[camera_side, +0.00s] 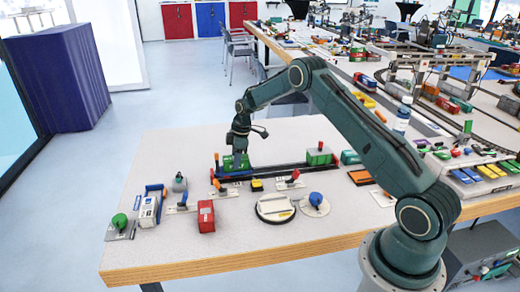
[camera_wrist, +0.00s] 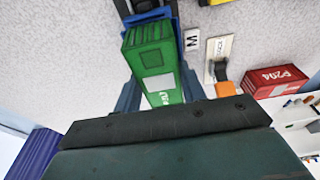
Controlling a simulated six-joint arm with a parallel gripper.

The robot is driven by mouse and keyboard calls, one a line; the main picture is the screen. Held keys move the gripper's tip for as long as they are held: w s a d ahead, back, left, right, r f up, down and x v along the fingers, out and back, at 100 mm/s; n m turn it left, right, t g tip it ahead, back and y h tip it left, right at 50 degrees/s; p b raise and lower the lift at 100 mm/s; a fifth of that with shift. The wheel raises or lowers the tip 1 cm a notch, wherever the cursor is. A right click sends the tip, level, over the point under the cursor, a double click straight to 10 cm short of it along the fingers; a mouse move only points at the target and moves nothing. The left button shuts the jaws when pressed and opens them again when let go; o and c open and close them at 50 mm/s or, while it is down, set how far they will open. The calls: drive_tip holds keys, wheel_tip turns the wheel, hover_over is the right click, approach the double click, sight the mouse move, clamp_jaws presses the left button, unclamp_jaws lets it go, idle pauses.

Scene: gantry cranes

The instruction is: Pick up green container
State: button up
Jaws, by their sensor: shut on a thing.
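A green container (camera_side: 228,163) is at the left end of the dark track (camera_side: 275,169) in the side view. In the wrist view the green container (camera_wrist: 150,52) lies lengthwise, with a white label on it. My gripper (camera_side: 238,154) comes down on it from above. In the wrist view my gripper (camera_wrist: 160,92) has a finger on each side of the container and is shut on it. A blue part (camera_side: 232,175) shows low beside the container; I cannot tell whether the container rests on it. A second green container (camera_side: 319,155) sits at the right end of the track.
A red block (camera_side: 206,216) stands in front of the track; a red P204 box (camera_wrist: 277,80) shows in the wrist view. A blue knob (camera_side: 316,199), a round white dial (camera_side: 275,208) and a green knob (camera_side: 119,221) stand nearby. The table's back left is clear.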

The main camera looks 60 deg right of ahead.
drive_tip(key=shift+r, duration=0.1)
drive_tip(key=shift+r, duration=3.7)
